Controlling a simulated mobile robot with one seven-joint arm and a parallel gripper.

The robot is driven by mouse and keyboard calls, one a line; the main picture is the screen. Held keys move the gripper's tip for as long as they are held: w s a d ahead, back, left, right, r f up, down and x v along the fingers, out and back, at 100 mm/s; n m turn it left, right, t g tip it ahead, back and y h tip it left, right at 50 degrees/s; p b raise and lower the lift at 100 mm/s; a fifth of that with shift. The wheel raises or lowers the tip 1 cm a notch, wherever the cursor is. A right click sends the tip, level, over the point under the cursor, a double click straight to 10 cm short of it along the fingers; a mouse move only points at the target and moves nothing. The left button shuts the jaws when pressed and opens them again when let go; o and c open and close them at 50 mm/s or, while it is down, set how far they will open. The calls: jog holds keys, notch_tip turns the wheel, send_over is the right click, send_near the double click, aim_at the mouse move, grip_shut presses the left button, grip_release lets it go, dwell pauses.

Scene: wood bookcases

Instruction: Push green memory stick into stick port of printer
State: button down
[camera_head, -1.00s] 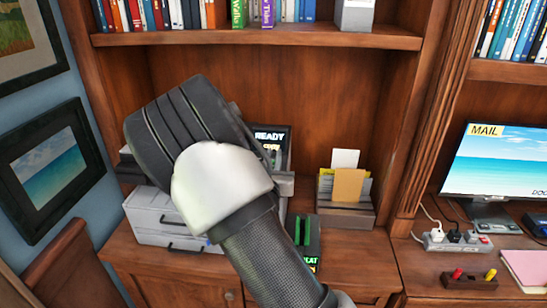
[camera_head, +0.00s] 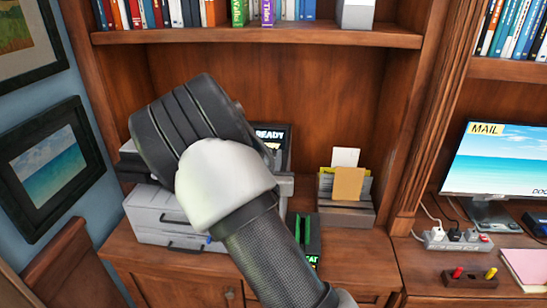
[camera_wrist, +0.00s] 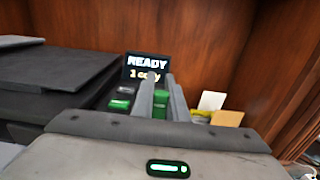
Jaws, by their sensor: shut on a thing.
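My gripper (camera_wrist: 163,98) shows in the wrist view with its two grey fingers close together. It is shut on a green memory stick (camera_wrist: 160,104) between the fingers. The dark top of the printer (camera_wrist: 60,72) is to the left, with a small screen (camera_wrist: 148,67) reading READY behind the fingers. Left of the fingers are a small green piece (camera_wrist: 120,103) and a dark piece; I cannot tell which is the port. In the head view the printer (camera_head: 155,218) is partly covered by my arm, which hides my fingers and the held stick.
A dark holder with green upright pieces (camera_head: 307,230) stands right of the printer. A paper and envelope rack (camera_head: 347,213) stands further right. The bookcase shelf (camera_head: 260,38) is above, and its back panel is close behind. A desk with a monitor (camera_head: 500,165) is at the right.

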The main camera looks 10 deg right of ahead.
jog(key=shift+f+b, duration=0.75)
jog(key=shift+f, duration=0.45)
jog(key=c, duration=1.7)
grip_release()
jog(key=shift+o, duration=0.2)
jog(key=p+v, duration=0.4)
jog(key=v, duration=1.3)
jog(key=shift+s+r, duration=0.15)
jog(key=shift+s, duration=0.05)
